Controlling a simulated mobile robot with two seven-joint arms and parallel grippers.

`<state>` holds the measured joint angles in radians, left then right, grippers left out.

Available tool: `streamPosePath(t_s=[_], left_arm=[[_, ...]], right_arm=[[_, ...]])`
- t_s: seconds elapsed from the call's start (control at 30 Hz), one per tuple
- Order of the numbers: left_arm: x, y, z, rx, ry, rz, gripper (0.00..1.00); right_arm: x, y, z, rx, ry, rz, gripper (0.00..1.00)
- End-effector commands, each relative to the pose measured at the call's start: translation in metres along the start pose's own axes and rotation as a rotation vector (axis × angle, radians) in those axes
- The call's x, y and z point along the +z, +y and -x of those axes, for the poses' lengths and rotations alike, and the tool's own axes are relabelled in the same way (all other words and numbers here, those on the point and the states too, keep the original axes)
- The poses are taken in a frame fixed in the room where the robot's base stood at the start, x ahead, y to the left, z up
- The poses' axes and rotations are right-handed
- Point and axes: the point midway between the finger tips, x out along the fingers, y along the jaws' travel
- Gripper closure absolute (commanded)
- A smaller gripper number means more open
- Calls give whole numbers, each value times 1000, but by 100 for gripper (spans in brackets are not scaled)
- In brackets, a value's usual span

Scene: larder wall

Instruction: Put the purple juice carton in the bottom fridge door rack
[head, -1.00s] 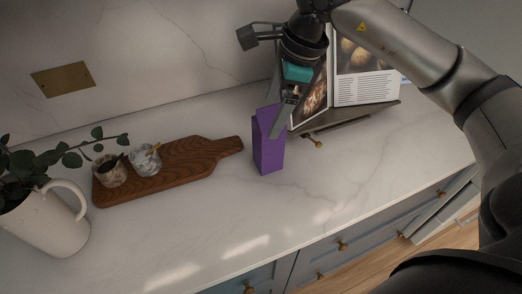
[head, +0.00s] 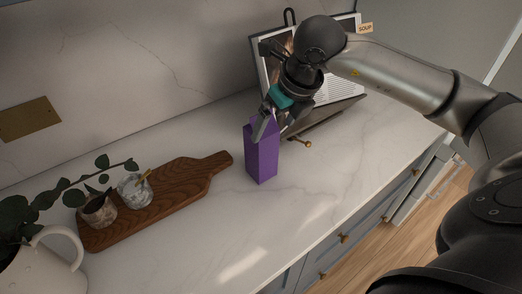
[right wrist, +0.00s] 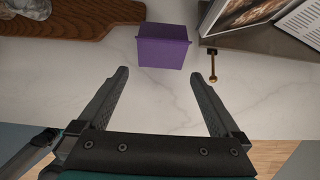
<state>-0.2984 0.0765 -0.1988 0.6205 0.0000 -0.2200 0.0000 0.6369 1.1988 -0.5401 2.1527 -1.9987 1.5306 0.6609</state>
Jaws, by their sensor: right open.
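The purple juice carton (head: 262,154) stands upright on the white marble worktop, right of the cutting board's handle. My right gripper (head: 267,122) is at the carton's upper part in the head view, with a finger overlapping its top. In the right wrist view the gripper (right wrist: 160,75) is open and empty. The carton (right wrist: 163,47) lies just beyond the fingertips, roughly centred between them, with no clear contact. My left gripper is out of view. The fridge door rack cannot be made out in these frames.
A white jug (head: 42,270) with a plant is at lower left. A cookbook stand (head: 325,117) is close behind right. The worktop in front of the carton is clear.

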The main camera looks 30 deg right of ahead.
Motion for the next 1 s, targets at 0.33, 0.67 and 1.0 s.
streamPosePath(t_s=[0.33,0.67,1.0], left_arm=[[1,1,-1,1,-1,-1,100],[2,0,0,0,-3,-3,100],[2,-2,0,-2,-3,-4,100]], right_arm=[[0,0,-45,0,0,2,0],[3,0,-87,2,2,1,0],[3,-1,-97,-1,-1,2,0]])
